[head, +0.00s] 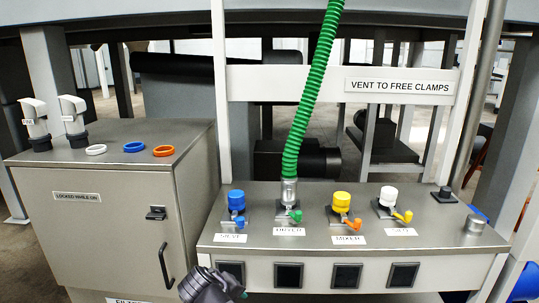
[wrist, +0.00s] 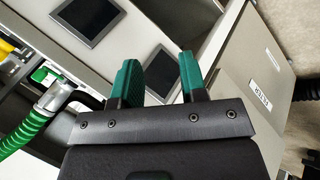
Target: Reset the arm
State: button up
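My gripper (wrist: 159,62) has two green fingers standing apart with nothing between them in the wrist view. In the head view my gripper (head: 238,287) shows at the bottom edge, in front of the control console (head: 400,231). It looks apart from the console, but the exact distance cannot be told. The rest of my arm is mostly out of the picture.
The green hose (head: 312,90) hangs down to the DRYER port. Blue (head: 236,200), yellow (head: 341,201) and white (head: 388,196) capped ports stand on the console. A grey cabinet (head: 90,220) with a handle stands left, with three rings on top.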

jog(key=s+d+f+m+g+y, duration=0.1)
jog(key=s+d+m+g, duration=0.15)
jog(key=d, duration=0.75)
jog(key=s+d+f+m+g+y, duration=0.1)
jog(key=s+d+m+g+y, duration=0.15)
jog(key=d, duration=0.65)
jog(key=s+d+f+m+g+y, duration=0.15)
jog(key=d+m, duration=0.25)
jog(key=d, duration=0.6)
notch_tip(320, 180, up, 20)
jog(key=a+h+p, duration=0.1)
jog(key=p, duration=1.9)
jog(key=shift+a+r, duration=0.15)
jog(key=shift+t, duration=0.25)
